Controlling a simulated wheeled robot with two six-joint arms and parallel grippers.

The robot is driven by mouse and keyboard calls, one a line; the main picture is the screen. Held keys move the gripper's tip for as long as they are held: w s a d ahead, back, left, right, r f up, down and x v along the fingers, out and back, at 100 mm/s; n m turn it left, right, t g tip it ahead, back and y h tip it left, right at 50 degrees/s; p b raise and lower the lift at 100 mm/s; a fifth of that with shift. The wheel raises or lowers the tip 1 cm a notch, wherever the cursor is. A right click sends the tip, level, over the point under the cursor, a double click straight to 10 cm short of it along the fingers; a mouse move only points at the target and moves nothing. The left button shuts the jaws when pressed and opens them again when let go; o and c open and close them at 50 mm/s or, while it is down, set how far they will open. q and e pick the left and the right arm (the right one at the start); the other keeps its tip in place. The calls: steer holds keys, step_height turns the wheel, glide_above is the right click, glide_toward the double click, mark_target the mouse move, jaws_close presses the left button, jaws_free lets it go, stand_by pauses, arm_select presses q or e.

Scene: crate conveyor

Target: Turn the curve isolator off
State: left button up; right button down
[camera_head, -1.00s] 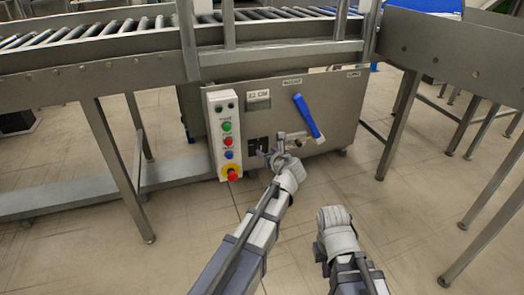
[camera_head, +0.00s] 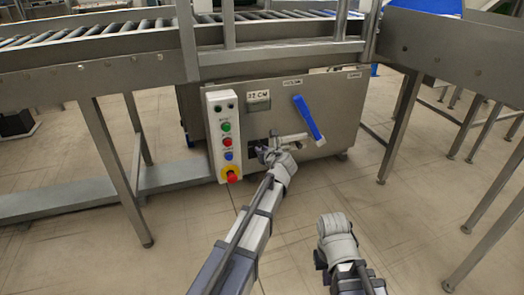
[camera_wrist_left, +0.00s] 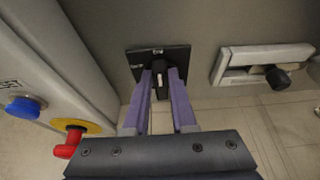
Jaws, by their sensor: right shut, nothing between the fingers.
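A black plate with a dark rotary knob (camera_wrist_left: 158,52) sits on the grey cabinet front in the left wrist view; I take it to be the isolator, though its label is too small to read. My left gripper (camera_wrist_left: 161,78) has its two purple fingers on either side of the knob's handle, at the plate. Whether they press on it cannot be seen. In the head view my left gripper (camera_head: 268,154) hides most of the plate. My right gripper (camera_head: 324,256) is shut and empty, low in front of the cabinet and away from it.
A white control box (camera_head: 221,107) with coloured buttons and a red emergency stop (camera_head: 232,177) stands just left of the plate. A blue lever (camera_head: 308,118) and a grey handle with a black knob (camera_wrist_left: 276,76) are to its right. The conveyor (camera_head: 90,75) runs above.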

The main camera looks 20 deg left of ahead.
mark_target(256, 155)
arm_select(q)
jaws_close()
steer(key=shift+s, duration=0.1)
steer(key=n+t+h+b, duration=0.1)
steer(key=n+b, duration=0.1)
steer(key=n, duration=0.1)
steer(key=s+a+f+n+t+h+b, duration=0.1)
steer(key=n+b, duration=0.1)
steer(key=a+f+n+t+h+b, duration=0.1)
steer(key=n+t+b, duration=0.1)
steer(key=n, duration=0.1)
steer(key=shift+s+n+h, duration=0.15)
steer(key=shift+n+h, duration=0.15)
steer(key=shift+a+f+n+t+b, duration=0.15)
steer(key=shift+n+t+b, duration=0.4)
steer(key=shift+n+b, duration=0.6)
steer(key=shift+d+f+n+t+b, duration=0.15)
steer(key=shift+n+t+b, duration=0.4)
steer(key=shift+n+b, duration=0.6)
steer(key=shift+a, duration=0.1)
